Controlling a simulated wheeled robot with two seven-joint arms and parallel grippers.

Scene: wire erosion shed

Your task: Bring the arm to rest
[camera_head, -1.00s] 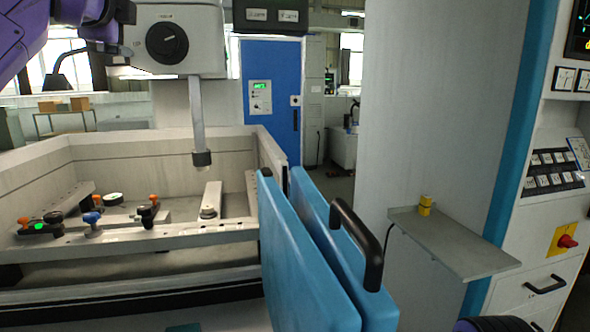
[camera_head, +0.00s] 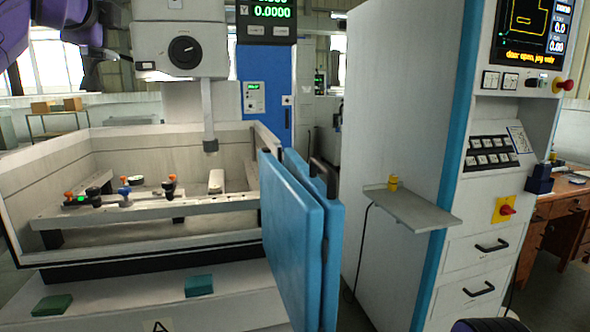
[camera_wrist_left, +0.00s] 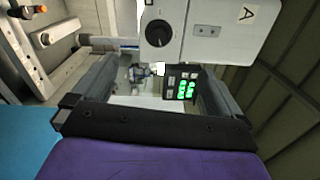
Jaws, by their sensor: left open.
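My left arm, purple with black parts, comes in at the top left of the head view, beside the grey machine head (camera_head: 180,45). My left gripper (camera_wrist_left: 150,88) shows in the left wrist view with its two grey fingers wide apart. Nothing is held between them; the machine head (camera_wrist_left: 215,35) and a small panel with green lit keys (camera_wrist_left: 183,84) are seen beyond. A purple and black part of me shows at the bottom edge of the head view. My right gripper is not in view.
An open tank (camera_head: 125,235) holds clamps on a rail. Its blue door (camera_head: 290,235) stands swung open on the right. A shelf (camera_head: 412,208) with a yellow item juts from the control cabinet (camera_head: 400,120). Green and teal blocks (camera_head: 199,285) lie on the front ledge.

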